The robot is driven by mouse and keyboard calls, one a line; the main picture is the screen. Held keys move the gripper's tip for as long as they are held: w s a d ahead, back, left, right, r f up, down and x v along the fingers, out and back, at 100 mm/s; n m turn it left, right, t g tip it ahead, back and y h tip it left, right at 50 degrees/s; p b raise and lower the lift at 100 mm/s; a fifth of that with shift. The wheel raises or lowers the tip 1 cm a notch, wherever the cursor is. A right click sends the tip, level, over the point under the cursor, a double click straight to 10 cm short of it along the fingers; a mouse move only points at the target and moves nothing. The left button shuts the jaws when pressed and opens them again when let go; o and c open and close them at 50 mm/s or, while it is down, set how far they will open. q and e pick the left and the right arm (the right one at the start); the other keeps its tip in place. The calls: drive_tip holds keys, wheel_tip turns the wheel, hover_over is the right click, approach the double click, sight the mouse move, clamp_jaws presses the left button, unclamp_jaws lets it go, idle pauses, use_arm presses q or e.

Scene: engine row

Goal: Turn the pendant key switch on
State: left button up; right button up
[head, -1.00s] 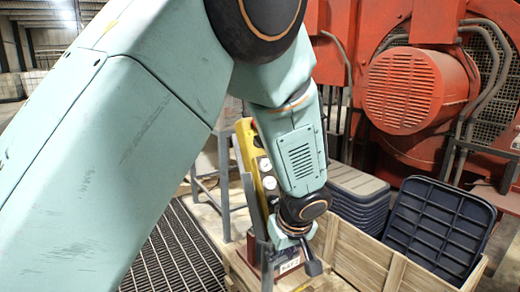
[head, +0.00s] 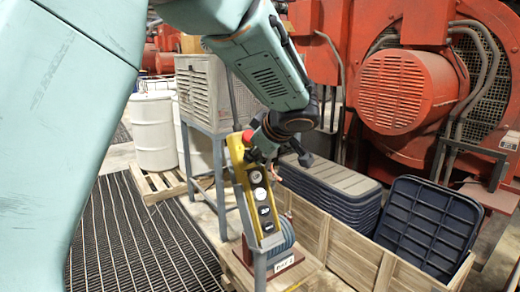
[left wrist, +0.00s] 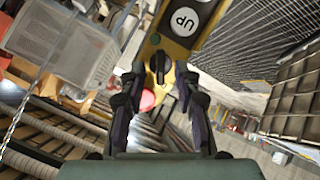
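The yellow pendant (head: 271,228) leans tilted on a grey stand in the head view, with a red button (head: 248,137) at its top and several round buttons below. In the left wrist view, the black key switch (left wrist: 157,66) sits on the yellow face between the white UP button (left wrist: 187,20) and the red button (left wrist: 147,100). My left gripper (left wrist: 158,82) is open and empty, its fingers on either side of the key switch's line. I cannot tell whether they touch the pendant. In the head view, the left gripper (head: 262,150) partly covers the pendant's upper end.
A wooden crate (head: 355,252) with stacked dark trays (head: 320,195) and a leaning dark lid (head: 432,225) stands right of the pendant. A red motor (head: 400,90) is behind. White drums (head: 155,130) stand at the left, beyond open floor grating (head: 140,240).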

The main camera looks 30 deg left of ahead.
use_arm(q)
drive_tip(key=shift+w+a+f, duration=0.15)
drive_tip(key=shift+a+f, duration=0.15)
drive_tip(key=shift+a, duration=0.25)
drive_tip(key=shift+w+a+f, duration=0.1)
drive_tip(key=shift+a+f, duration=0.2)
drive_tip(key=shift+a, duration=0.2)
drive_tip(key=shift+s+d+r, duration=0.1)
drive_tip(key=shift+d+r, duration=0.05)
drive_tip(key=shift+d, duration=0.35)
drive_tip(key=shift+d+r, duration=0.15)
drive_tip(key=shift+d, duration=0.35)
drive_tip(key=shift+c, duration=0.9)
drive_tip(key=shift+a+f, duration=0.25)
drive_tip(key=shift+a, duration=0.35)
drive_tip(key=shift+c, duration=1.3)
drive_tip(key=shift+s+d+r, duration=0.1)
drive_tip(key=shift+d+r, duration=0.1)
drive_tip(key=shift+d, duration=0.05)
clamp_jaws()
drive_tip(key=shift+f, duration=0.1)
